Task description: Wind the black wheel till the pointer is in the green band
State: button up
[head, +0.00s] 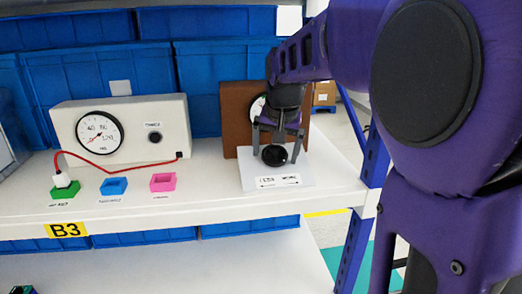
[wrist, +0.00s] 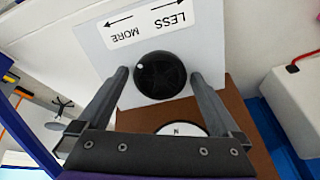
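The black wheel (head: 274,155) is a round knob on a pale plate (head: 249,176) with a label marked LESS and MORE with arrows. In the wrist view the wheel (wrist: 160,76) sits between my fingertips. My gripper (head: 276,148) is open, one finger on each side of the wheel, with a narrow gap showing on both sides in the wrist view. A white round dial (wrist: 182,129) on a brown board (head: 233,120) stands behind the wheel. It is partly hidden by my gripper in both views, and I cannot make out its pointer or a green band.
A white box (head: 175,112) with another gauge (head: 99,132) and a small black knob (head: 155,138) stands left on the shelf (head: 215,205). Blue bins are behind.

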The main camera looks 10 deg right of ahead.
jog(key=c, duration=1.2)
jog(key=n+p, duration=0.1)
jog(key=n, duration=0.3)
jog(key=shift+r, duration=0.1)
jog(key=n+p, duration=0.1)
jog(key=n, duration=0.9)
jog(key=shift+y, duration=0.3)
jog(key=n+p, duration=0.1)
jog(key=n, duration=0.3)
jog(key=shift+n, duration=0.4)
jog(key=shift+a, duration=0.1)
